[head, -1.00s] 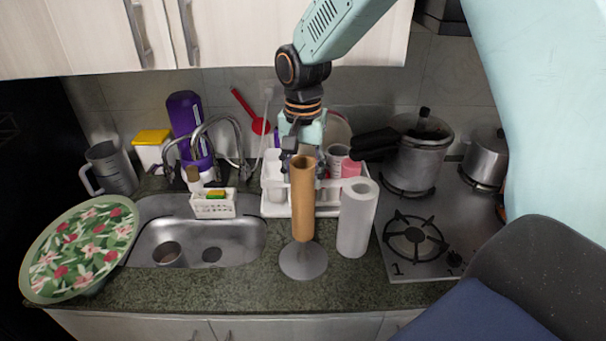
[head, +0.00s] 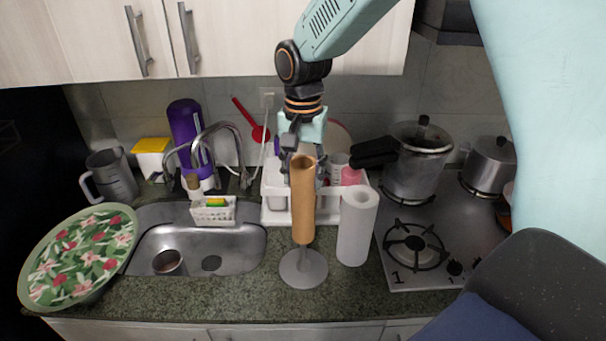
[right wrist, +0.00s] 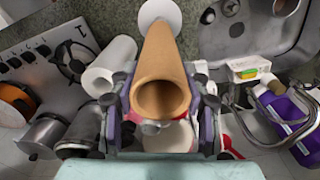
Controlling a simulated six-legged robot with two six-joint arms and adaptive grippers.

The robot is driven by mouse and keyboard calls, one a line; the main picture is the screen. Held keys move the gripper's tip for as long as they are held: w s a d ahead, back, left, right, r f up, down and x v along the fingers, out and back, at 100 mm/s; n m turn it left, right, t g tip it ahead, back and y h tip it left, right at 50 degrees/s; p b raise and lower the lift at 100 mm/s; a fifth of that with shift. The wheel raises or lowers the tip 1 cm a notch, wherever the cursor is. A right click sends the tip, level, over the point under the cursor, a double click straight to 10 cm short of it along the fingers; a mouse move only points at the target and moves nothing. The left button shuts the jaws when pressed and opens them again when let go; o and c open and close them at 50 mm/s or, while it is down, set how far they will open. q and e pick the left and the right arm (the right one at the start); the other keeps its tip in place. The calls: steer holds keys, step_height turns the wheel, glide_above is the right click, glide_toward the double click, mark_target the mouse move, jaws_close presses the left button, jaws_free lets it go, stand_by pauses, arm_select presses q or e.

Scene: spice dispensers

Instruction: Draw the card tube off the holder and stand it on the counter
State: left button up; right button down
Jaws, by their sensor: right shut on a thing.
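The brown card tube (head: 303,205) stands upright over the grey holder (head: 303,270), whose round base rests on the counter (head: 200,300). The tube's lower end is a little above the base, with a short bit of stem seeming to show between; the rest of the stem is hidden inside. My right gripper (head: 303,167) is shut on the tube near its top, from behind. In the right wrist view the tube (right wrist: 162,70) lies between both fingers (right wrist: 160,108), its open end towards the camera. My left gripper is not in view.
A white paper roll (head: 356,230) stands close right of the tube. A white rack (head: 275,217) with cups is behind it. The sink (head: 225,245) is left, the stove (head: 425,250) with pots right. The front counter strip is clear.

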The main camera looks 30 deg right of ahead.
step_height(320, 180, up, 15)
stand_by(6.7)
